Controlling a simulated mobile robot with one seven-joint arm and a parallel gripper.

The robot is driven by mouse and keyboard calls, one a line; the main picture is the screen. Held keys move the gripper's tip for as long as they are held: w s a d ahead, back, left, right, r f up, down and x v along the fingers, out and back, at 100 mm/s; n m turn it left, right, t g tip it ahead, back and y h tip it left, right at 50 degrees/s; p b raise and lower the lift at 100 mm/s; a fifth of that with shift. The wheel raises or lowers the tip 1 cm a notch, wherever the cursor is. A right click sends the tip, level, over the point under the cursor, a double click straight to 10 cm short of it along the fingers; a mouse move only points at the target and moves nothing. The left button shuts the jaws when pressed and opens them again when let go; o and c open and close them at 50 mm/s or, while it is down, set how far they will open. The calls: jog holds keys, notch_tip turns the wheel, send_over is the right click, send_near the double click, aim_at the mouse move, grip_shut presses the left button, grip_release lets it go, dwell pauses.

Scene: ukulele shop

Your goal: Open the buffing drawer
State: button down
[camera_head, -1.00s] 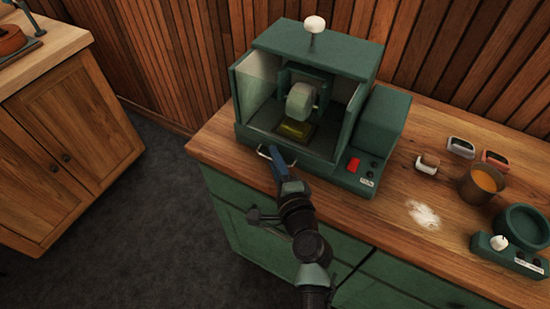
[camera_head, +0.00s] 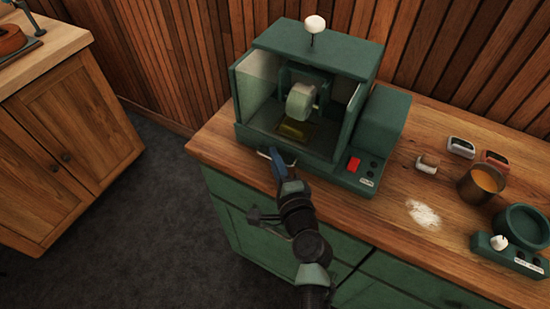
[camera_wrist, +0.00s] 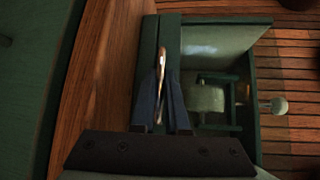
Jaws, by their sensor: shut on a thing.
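The green buffing machine (camera_head: 262,128) stands on the wooden counter, with a buffing wheel (camera_head: 300,101) inside its open-fronted housing. A thin metal handle (camera_head: 263,154) is on the low front of the machine, at the drawer. My gripper (camera_head: 275,153) reaches it from the front. In the wrist view, the blue fingers of my gripper (camera_wrist: 162,92) are shut on the shiny handle (camera_wrist: 162,62), one on each side. My fingers hide most of the handle in the head view. The drawer front looks close to the machine body; I cannot tell whether there is a gap.
A red switch (camera_head: 354,164) is on the machine's right front. To its right on the counter are an orange-filled cup (camera_head: 480,186), white powder (camera_head: 423,214) and a green round device (camera_head: 523,226). Green cabinet fronts (camera_head: 235,221) lie below; open floor is at left.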

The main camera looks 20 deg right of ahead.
dwell(0.8)
jog(key=s+a+p, duration=0.1)
jog(key=s+a, duration=0.7)
jog(key=a, duration=0.2)
jog(key=shift+a, duration=0.15)
jog(key=c, duration=1.2)
grip_release()
jog(key=shift+s, duration=0.1)
jog(key=shift+s, duration=0.1)
jog(key=s+a+r+b, duration=0.1)
jog(key=s+b, duration=0.3)
jog(key=s, duration=0.8)
jog(key=shift+s+a+r, duration=0.25)
jog(key=shift+s+r, duration=0.05)
jog(key=shift+r, duration=0.15)
